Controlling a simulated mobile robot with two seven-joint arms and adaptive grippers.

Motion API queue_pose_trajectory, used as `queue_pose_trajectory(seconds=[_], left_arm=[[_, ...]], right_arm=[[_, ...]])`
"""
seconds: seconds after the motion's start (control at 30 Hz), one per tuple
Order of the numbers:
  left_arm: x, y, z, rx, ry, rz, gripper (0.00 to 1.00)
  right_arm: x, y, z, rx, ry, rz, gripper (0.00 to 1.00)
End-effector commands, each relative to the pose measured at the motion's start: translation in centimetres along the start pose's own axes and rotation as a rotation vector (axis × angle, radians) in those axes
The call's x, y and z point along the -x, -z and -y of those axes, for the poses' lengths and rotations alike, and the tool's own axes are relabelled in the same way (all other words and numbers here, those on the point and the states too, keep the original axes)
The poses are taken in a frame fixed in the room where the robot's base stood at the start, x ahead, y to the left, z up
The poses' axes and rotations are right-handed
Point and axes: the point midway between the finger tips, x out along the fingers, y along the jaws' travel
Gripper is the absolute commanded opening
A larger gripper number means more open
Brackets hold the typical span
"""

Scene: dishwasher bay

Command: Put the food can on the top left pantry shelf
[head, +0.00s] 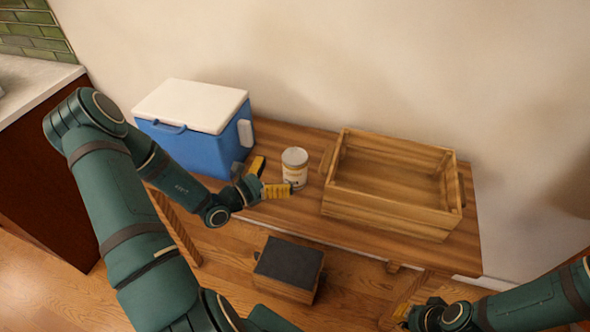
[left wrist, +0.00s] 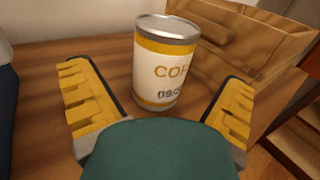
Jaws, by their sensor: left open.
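The food can (head: 295,167) stands upright on the wooden table, between the blue cooler and the wooden crate. It is a cream can with yellow bands and a grey metal lid. In the left wrist view the can (left wrist: 165,65) stands just beyond and between the fingers, its label partly readable. My left gripper (head: 266,178) is open and empty at the can's left front side; its yellow fingers (left wrist: 160,105) spread wide around the near side of the can. My right gripper (head: 405,312) is low at the lower right, its fingers too small to judge. No pantry shelf is in view.
A blue cooler (head: 190,140) with a white lid stands on the table's left. An open wooden crate (head: 390,215) stands on the right. A dark-topped wooden box (head: 288,265) is on the floor in front. A counter (head: 30,90) is at far left.

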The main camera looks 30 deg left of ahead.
Motion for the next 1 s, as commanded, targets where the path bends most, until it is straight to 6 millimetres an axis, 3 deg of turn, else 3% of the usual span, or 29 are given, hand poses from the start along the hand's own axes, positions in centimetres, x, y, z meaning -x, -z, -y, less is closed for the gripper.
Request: queue_pose_trajectory(seconds=[0.17, 0.5, 0.8, 0.87, 1.0], left_arm=[[-1.1, 0.0, 0.1, 0.001, 0.0, 0.0, 1.0], [-5.4, -0.1, 0.4, -0.001, 0.002, 0.0, 1.0], [-5.9, -0.1, 0.4, 0.0, 0.001, -0.002, 1.0], [-5.8, -0.1, 0.4, 0.0, 0.001, -0.002, 0.82], [-5.8, -0.1, 0.4, 0.0, 0.001, -0.002, 0.33]], right_arm=[[-0.1, -0.1, -0.1, 0.0, 0.0, 0.001, 0.0], [-0.9, 0.0, -0.3, 0.001, 0.0, -0.002, 0.0], [-0.9, 0.1, -0.3, 0.001, 0.0, -0.003, 0.0], [-0.9, 0.1, -0.3, 0.001, 0.0, -0.003, 0.0], [-0.9, 0.1, -0.3, 0.001, 0.0, -0.003, 0.0]])
